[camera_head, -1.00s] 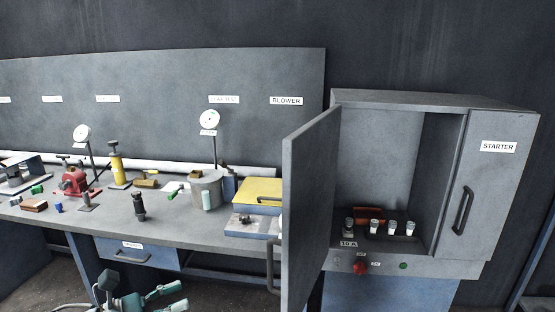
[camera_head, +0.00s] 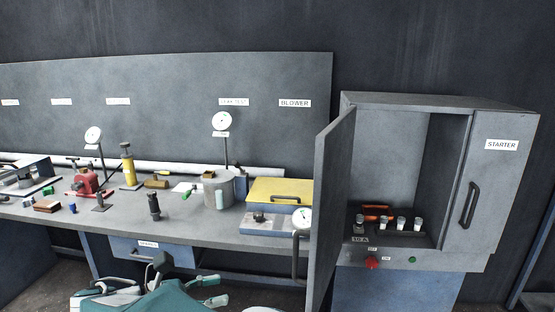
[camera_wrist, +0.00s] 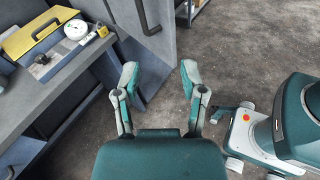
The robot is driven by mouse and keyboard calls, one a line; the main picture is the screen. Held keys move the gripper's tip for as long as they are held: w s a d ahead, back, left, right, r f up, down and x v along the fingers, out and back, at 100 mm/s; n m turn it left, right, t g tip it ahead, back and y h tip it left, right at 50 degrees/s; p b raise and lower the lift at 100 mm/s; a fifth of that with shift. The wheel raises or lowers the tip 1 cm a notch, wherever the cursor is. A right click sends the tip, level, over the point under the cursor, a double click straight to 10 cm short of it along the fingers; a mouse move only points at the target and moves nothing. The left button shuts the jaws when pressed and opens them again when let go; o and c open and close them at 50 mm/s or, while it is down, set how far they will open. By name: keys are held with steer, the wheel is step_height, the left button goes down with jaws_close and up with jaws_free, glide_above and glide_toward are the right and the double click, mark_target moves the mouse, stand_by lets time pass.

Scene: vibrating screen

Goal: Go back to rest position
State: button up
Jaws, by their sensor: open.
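My gripper (camera_head: 222,291) is low in the head view, in front of the bench and left of the open cabinet door.
The grey STARTER cabinet (camera_head: 440,101) stands at right; its open door (camera_head: 332,200) juts forward. Several white-topped fuses (camera_head: 400,224) and an orange item (camera_head: 376,210) are inside. The cluttered bench (camera_head: 200,232) fills the left. Open floor (camera_wrist: 235,55) shows in the wrist view.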

steer(key=s+d+m+g+y, duration=0.25)
steer(key=d+m+y, duration=0.2)
steer(key=d, duration=0.55)
steer(key=s+d+m+g+y, duration=0.25)
steer(key=d+m, duration=0.25)
steer(key=d, duration=0.5)
steer(key=s+d+f+m+t+y, duration=0.2)
steer(key=s+d+m+t+y, duration=0.1)
steer(key=s+d+m+y, duration=0.4)
steer(key=s+m, duration=0.3)
steer(key=m, duration=0.3)
steer(key=shift+d, duration=0.25)
